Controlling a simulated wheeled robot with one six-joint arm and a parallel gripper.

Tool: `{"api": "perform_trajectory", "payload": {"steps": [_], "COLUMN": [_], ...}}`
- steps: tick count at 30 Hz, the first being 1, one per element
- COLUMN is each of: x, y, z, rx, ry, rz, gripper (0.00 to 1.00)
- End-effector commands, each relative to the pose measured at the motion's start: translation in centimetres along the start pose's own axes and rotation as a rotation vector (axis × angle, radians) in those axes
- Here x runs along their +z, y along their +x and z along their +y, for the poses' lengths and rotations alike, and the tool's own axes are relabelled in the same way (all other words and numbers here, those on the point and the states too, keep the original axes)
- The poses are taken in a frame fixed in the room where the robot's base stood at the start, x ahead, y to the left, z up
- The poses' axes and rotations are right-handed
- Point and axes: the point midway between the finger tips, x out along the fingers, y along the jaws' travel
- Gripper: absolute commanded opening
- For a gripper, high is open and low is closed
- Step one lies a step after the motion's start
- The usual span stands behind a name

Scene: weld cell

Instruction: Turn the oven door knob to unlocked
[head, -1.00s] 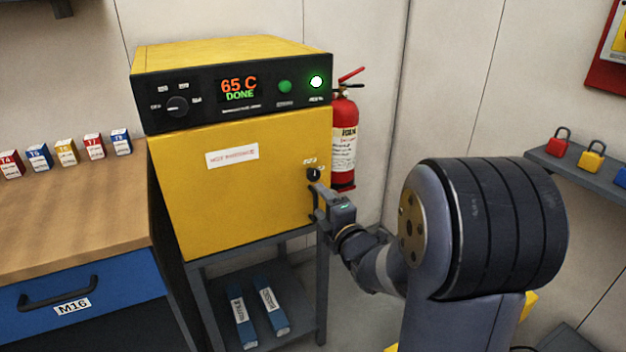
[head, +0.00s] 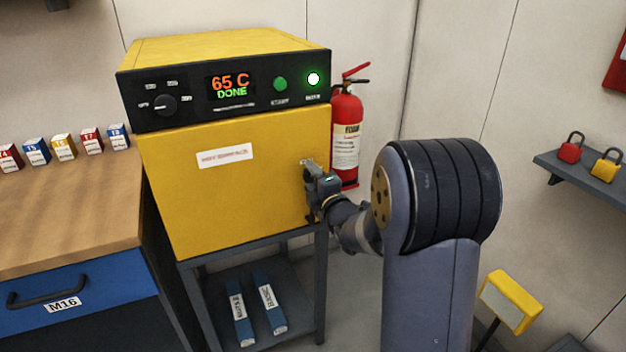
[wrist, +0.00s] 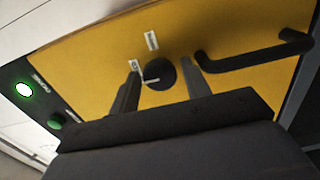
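The yellow oven (head: 225,195) stands on a dark stand, its door shut. Its display reads 65 C DONE. The round black door knob (wrist: 159,73) shows in the wrist view with a pale pointer line on it and two small white labels beside it. The black door handle (wrist: 255,55) is to the right of the knob there. My gripper (wrist: 161,80) is open, with one finger on each side of the knob; I cannot tell whether either touches it. In the head view my gripper (head: 308,172) is at the door's right edge and hides the knob and handle.
A red fire extinguisher (head: 346,135) stands right behind the oven. A wooden workbench (head: 70,220) with small labelled boxes is at the left. A shelf (head: 590,175) with padlocks is at the right. A yellow box on a post (head: 511,300) stands at the lower right.

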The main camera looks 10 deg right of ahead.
Motion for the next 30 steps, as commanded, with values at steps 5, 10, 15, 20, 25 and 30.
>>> {"api": "perform_trajectory", "payload": {"steps": [5, 10, 15, 20, 25, 30], "x": [0.00, 0.00, 0.00, 0.00, -0.01, -0.01], "y": [-0.02, -0.02, -0.02, -0.02, 0.00, 0.01], "z": [0.00, 0.00, -0.02, -0.11, -0.19, -0.29], "rx": [0.000, 0.000, 0.000, 0.000, 0.002, 0.002], "ry": [0.000, 0.000, 0.002, 0.029, 0.105, 0.233], "rz": [0.000, 0.000, 0.000, 0.000, 0.001, 0.001], "gripper": [0.30, 0.16, 0.12, 0.12, 0.12, 0.12]}}
